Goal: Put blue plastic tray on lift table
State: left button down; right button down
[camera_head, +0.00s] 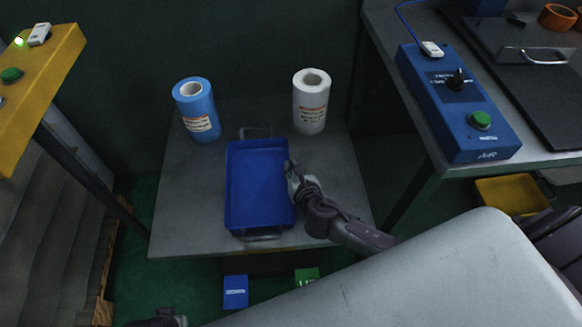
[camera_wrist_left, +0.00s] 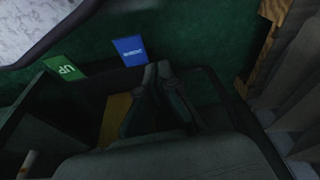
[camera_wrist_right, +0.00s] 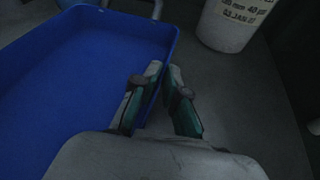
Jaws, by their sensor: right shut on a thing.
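The blue plastic tray (camera_head: 258,185) is empty, with a metal handle at each end. It is at the middle of a low grey table (camera_head: 180,225), which looks like the lift table; I cannot tell if it rests fully on the top. My right gripper (camera_head: 292,175) is shut on the tray's right rim; in the right wrist view its fingertips (camera_wrist_right: 164,72) straddle the blue wall (camera_wrist_right: 150,50). My left gripper (camera_wrist_left: 157,68) is low, off the table's front left, its fingertips close together with nothing seen between them.
A blue film roll (camera_head: 198,110) and a white roll (camera_head: 311,103) stand at the table's back. A blue pedal (camera_head: 235,291) and a green pedal (camera_head: 307,276) lie below its front. A bench with a blue control box (camera_head: 450,105) is right; a yellow panel (camera_head: 40,75) is left.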

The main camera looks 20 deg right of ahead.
jog(key=c, duration=1.2)
grip_release()
pick_arm(q)
jog(key=shift+r, duration=0.1)
